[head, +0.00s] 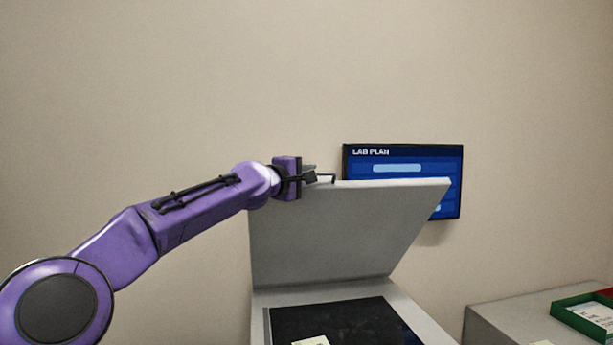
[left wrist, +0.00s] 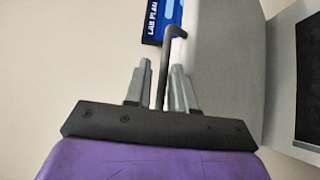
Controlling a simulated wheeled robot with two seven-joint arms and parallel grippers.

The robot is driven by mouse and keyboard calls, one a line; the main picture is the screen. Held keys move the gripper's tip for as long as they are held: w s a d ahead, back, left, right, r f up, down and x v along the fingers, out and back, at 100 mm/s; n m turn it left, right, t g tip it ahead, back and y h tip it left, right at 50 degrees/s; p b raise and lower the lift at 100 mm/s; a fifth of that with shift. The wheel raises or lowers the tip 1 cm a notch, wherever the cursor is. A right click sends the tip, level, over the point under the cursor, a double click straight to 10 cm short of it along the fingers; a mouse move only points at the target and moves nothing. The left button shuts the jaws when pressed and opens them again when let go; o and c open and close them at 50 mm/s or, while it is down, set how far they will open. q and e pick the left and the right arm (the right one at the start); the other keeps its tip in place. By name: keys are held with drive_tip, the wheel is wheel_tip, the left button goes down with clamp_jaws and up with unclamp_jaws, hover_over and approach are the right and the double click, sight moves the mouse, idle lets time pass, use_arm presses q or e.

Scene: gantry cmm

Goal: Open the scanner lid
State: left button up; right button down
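The scanner lid (head: 335,235) is a pale grey panel, raised steeply from the scanner body (head: 412,318) and tilted back. Under it shows the dark scanner bed (head: 345,322). My left gripper (head: 318,176) is at the lid's upper left edge. In the left wrist view its two grey fingers (left wrist: 160,88) stand on either side of a thin dark bent rod (left wrist: 167,65), with the lid (left wrist: 225,75) just to the right. Small gaps show beside the rod, so whether the fingers grip it cannot be told. My right gripper is out of view.
A wall screen reading LAB PLAN (head: 403,160) hangs behind the lid. A pale note (head: 311,341) lies on the scanner bed. At right a grey surface (head: 520,312) carries a green tray (head: 567,303) with papers. The wall area above is clear.

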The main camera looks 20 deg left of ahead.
use_arm(q)
drive_tip(key=shift+a+f, duration=0.1)
drive_tip(key=b+v, duration=0.7)
drive_tip(key=v, duration=0.3)
drive_tip(key=shift+s, duration=0.2)
drive_tip(key=shift+s, duration=0.15)
